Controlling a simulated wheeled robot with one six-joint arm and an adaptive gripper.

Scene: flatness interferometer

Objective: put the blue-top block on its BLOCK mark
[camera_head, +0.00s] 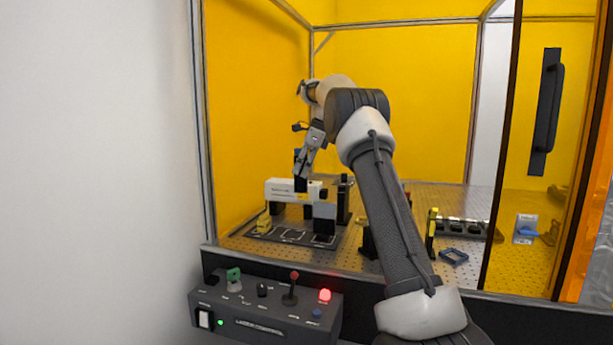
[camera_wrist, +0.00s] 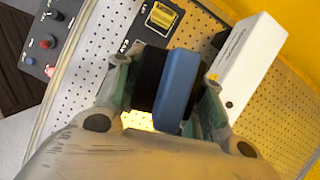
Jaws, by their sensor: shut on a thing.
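In the wrist view, my gripper (camera_wrist: 165,88) is shut on the blue-top block (camera_wrist: 180,88), with one finger on each side. A long blue face and a black side of the block show. In the head view, my gripper (camera_head: 302,168) is above the white instrument housing (camera_head: 284,190), and the block there is too small and dark to make out well. The dark mat (camera_head: 268,237) has white outlined marks and lies in front of the housing. It also shows in the wrist view (camera_wrist: 136,30), with lettering I cannot read surely. I cannot tell which outline is the BLOCK mark.
The white housing also fills the wrist view's right (camera_wrist: 250,65). A control box (camera_head: 265,308) is in front. Black posts (camera_head: 343,200) stand close by.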

